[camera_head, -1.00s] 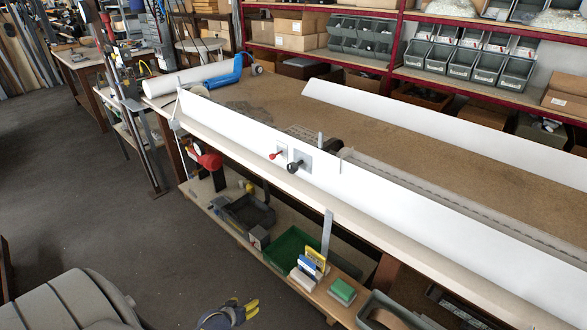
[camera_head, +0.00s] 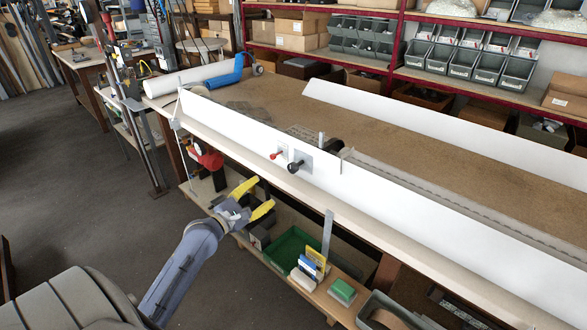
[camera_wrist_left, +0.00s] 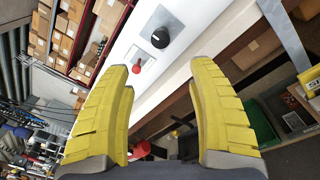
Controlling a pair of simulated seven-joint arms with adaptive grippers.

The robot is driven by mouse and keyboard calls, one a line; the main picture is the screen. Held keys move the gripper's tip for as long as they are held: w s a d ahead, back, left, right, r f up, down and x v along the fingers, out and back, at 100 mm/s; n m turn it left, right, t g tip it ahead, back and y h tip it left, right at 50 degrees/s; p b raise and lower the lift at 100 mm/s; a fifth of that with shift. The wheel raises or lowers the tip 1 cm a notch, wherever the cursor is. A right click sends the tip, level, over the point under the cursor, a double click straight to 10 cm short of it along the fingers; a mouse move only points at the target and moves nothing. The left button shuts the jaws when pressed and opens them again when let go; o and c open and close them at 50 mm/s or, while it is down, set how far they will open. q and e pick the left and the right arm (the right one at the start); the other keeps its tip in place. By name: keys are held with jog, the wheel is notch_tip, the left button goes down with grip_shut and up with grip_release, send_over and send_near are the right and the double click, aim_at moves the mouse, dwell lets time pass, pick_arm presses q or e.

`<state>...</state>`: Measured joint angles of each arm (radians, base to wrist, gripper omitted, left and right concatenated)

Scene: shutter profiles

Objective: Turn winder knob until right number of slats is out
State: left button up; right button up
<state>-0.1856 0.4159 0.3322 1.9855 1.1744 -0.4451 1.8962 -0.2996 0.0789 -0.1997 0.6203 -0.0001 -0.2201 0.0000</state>
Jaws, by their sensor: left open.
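The black winder knob (camera_head: 295,167) sits on a grey plate (camera_head: 302,162) on the long white panel of the bench. A small red knob (camera_head: 276,155) is just left of it. In the left wrist view the black knob (camera_wrist_left: 160,38) is ahead, beyond the fingertips, with the red knob (camera_wrist_left: 136,67) lower left of it. My left gripper (camera_head: 256,199) has yellow fingers, is open and empty, and is below and in front of the panel, apart from the knob. In the wrist view its fingers (camera_wrist_left: 157,68) are spread wide. A slatted strip (camera_head: 430,190) lies behind the panel. My right gripper is not in view.
A grey upright strip (camera_head: 327,232) stands at the bench's front edge. Below are a green bin (camera_head: 285,250) and small boxes (camera_head: 312,262) on a lower shelf. A red object (camera_head: 207,159) hangs at the bench's left end. Open floor lies at left.

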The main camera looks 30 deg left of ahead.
aim_at(291, 169)
pick_arm(q)
jog(key=w, duration=0.5)
jog(key=w+d, duration=0.1)
jog(key=w, duration=1.1)
jog(key=shift+w+d, duration=0.2)
jog(key=shift+d, duration=0.1)
jog(key=shift+c, duration=0.2)
grip_shut()
